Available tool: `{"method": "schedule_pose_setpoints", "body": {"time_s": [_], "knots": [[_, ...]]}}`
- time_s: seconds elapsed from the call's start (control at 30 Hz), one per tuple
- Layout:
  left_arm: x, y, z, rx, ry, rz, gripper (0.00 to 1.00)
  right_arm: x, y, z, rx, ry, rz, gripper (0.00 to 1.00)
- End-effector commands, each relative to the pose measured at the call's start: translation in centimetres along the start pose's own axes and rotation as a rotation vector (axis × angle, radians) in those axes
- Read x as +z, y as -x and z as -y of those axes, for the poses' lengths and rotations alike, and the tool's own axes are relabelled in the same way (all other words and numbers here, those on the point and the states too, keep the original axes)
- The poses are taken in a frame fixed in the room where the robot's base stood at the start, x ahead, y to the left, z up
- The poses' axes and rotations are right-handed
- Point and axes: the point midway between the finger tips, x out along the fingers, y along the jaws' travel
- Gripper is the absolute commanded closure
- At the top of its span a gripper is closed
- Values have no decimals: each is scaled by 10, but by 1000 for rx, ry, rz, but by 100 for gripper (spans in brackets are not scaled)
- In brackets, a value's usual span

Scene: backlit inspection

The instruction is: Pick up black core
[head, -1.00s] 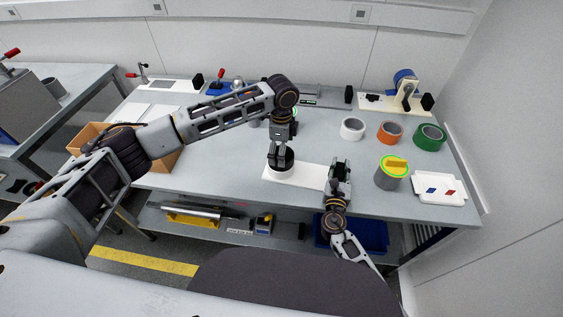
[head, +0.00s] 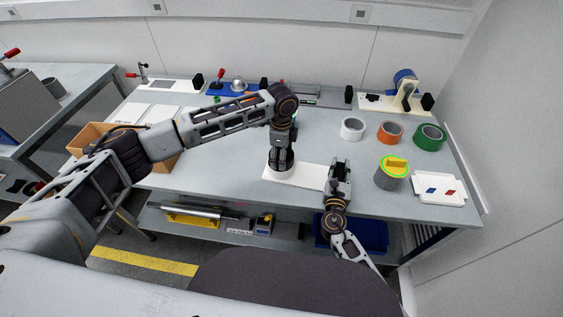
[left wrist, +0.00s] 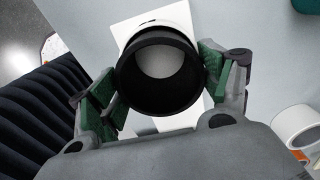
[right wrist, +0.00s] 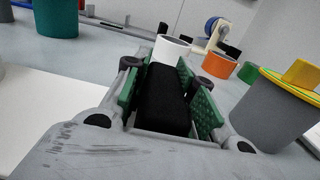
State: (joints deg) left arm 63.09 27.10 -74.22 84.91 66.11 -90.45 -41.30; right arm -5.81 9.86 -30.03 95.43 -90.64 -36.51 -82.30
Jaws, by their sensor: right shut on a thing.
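In the head view the white ring (head: 281,172) stands on a white pad (head: 309,175), and my gripper hides most of the core. My left gripper (head: 281,160) points down with its open fingers on both sides of the core; I cannot tell whether they touch it. My right gripper (head: 340,168) is shut on a black block (right wrist: 163,100), beside the pad's right end.
White (head: 352,128), orange (head: 389,132) and green (head: 430,137) rolls stand at the right. A grey cylinder with a yellow-topped lid (head: 390,180) and a white tray (head: 439,198) are right of my right gripper. A cardboard box (head: 90,136) is at the left.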

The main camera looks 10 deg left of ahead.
Motion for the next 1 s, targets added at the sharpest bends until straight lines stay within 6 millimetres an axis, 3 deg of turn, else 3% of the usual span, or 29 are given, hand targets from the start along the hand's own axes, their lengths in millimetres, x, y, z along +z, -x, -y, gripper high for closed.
{"method": "schedule_pose_setpoints", "body": {"time_s": [0.17,0.57,0.77,1.0], "knots": [[0,0,0,1,0,0,50,-4,1,1,0,1,-6,100],[0,5,0,-1,0,-1,50,-4,1,1,0,1,-6,100],[0,22,0,-2,-1,-1,50,-4,1,1,0,1,-6,100],[-1,58,1,-3,-1,-2,50,-4,1,1,0,1,-6,100]]}}
